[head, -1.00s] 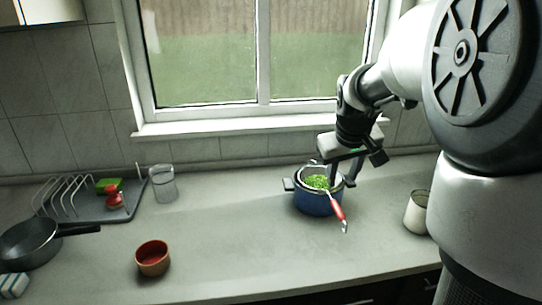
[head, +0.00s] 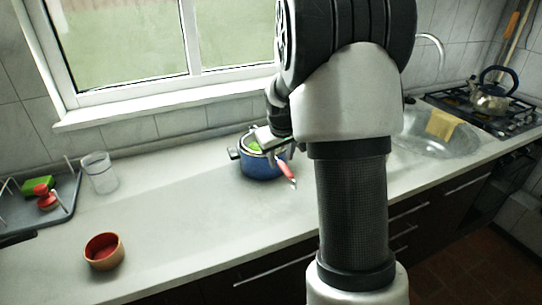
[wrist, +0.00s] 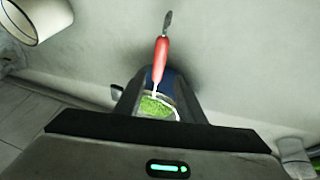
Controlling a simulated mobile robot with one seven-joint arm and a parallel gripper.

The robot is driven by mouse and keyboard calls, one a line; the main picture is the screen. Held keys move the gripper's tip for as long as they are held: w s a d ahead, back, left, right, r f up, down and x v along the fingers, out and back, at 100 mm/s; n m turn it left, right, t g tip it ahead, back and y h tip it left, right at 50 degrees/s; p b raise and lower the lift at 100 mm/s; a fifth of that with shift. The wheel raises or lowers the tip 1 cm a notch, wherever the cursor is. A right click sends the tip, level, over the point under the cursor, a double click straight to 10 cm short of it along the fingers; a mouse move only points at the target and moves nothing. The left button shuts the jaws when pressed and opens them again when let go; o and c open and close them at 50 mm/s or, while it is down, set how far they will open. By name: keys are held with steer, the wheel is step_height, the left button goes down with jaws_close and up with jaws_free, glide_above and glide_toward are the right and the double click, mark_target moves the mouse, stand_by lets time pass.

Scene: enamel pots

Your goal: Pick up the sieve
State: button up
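The sieve has a red handle (head: 286,170) and lies in the blue pot (head: 258,168). Its handle sticks out over the pot's front right rim. Green peas (head: 254,147) show in its bowl. In the wrist view the red handle (wrist: 161,55) points away from me, and the peas (wrist: 157,106) show between my fingers. My gripper (head: 281,151) is at the pot's top, over the sieve. Its fingers (wrist: 157,92) stand apart with the sieve's bowl between them. I cannot tell whether they touch it. My arm hides part of the counter.
A brown bowl with a red inside (head: 104,252) and a clear glass (head: 99,173) stand to the left. A drying rack with a green sponge (head: 38,186) is at the far left. A sink (head: 440,136) and a stove with a kettle (head: 490,98) are to the right. The counter's middle is clear.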

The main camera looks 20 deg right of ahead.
mark_target(282, 163)
steer(key=x, duration=0.5)
steer(key=shift+w+d+f, duration=0.2)
steer(key=shift+d+f, duration=0.1)
steer(key=shift+r, duration=0.1)
jaws_close()
